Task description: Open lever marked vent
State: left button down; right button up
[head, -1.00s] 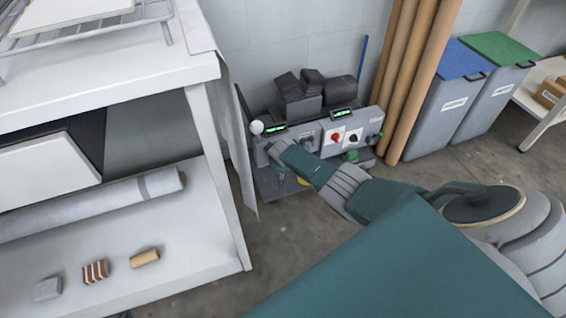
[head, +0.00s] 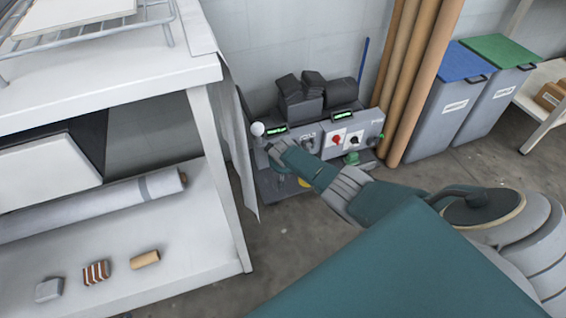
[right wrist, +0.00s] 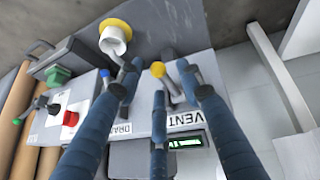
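A lever with a yellow knob (right wrist: 158,69) stands on the grey machine panel beside the VENT label (right wrist: 185,120) in the right wrist view. My right gripper (right wrist: 158,80) has its blue fingers spread around this lever, with gaps visible beside the knob. It is open; contact with the lever is not clear. A grey lever stands to the left, near the partly covered DRAIN label (right wrist: 122,128). In the head view, my right gripper (head: 277,153) reaches the left part of the control panel (head: 345,137) and hides the levers there. My left gripper is not in view.
A white, yellow-rimmed cup-shaped part (right wrist: 115,38) is close to the fingers. A white shelf unit (head: 222,170) stands left of the machine; brown rolls (head: 410,80) stand right.

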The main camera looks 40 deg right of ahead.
jog(key=v, duration=1.1)
jog(key=shift+r, duration=0.4)
jog(key=shift+a, duration=0.1)
